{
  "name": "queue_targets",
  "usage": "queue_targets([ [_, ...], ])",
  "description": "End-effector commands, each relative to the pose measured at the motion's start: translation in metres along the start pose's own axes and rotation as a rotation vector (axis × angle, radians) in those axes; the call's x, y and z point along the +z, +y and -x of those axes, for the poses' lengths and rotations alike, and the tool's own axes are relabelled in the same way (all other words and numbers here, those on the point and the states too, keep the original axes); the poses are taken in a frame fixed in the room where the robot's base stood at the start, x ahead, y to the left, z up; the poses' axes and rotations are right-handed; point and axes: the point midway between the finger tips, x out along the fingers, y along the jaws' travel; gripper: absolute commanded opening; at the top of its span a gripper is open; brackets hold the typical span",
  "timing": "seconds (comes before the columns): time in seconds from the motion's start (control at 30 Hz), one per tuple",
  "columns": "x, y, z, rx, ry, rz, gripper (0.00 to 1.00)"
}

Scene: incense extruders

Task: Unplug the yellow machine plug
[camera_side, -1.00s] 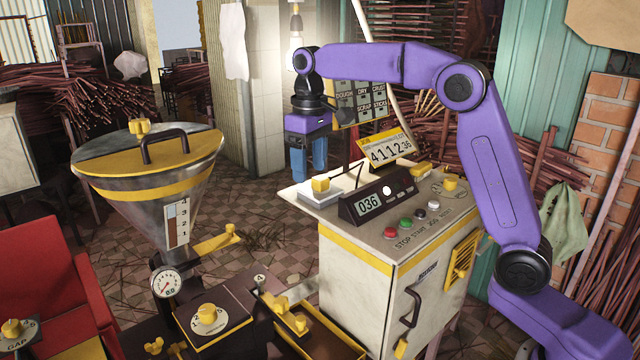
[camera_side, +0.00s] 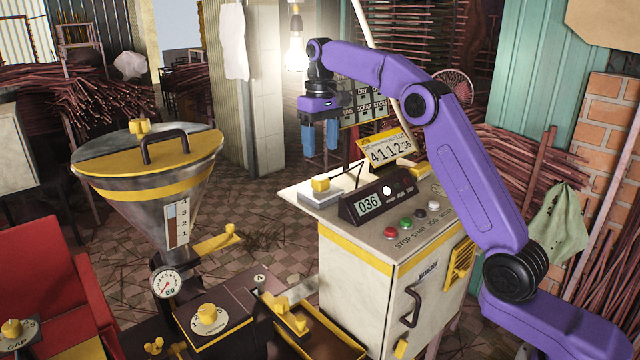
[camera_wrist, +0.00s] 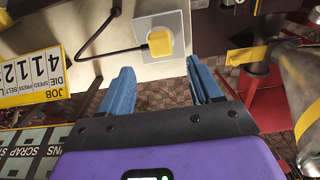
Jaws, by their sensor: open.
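On the cabinet (camera_side: 360,270) stand a black 036 display (camera_side: 370,203), a yellow number card (camera_side: 384,148) and several buttons. A metal hopper (camera_side: 150,190) stands to the left. A lit bulb (camera_side: 296,52) hangs close to my arm.

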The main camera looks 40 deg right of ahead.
Motion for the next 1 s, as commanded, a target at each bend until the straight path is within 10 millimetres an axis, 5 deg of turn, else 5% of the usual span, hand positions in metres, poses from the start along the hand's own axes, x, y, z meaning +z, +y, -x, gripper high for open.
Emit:
queue_targets([
  [0.23, 0.0, 0.0, -0.011, 0.0, -0.001, 0.0, 0.64],
  [0.7, 0.0, 0.0, -0.068, 0.0, -0.002, 0.0, 0.64],
  [1.0, 0.0, 0.0, -0.088, 0.0, -0.001, 0.0, 0.64],
])
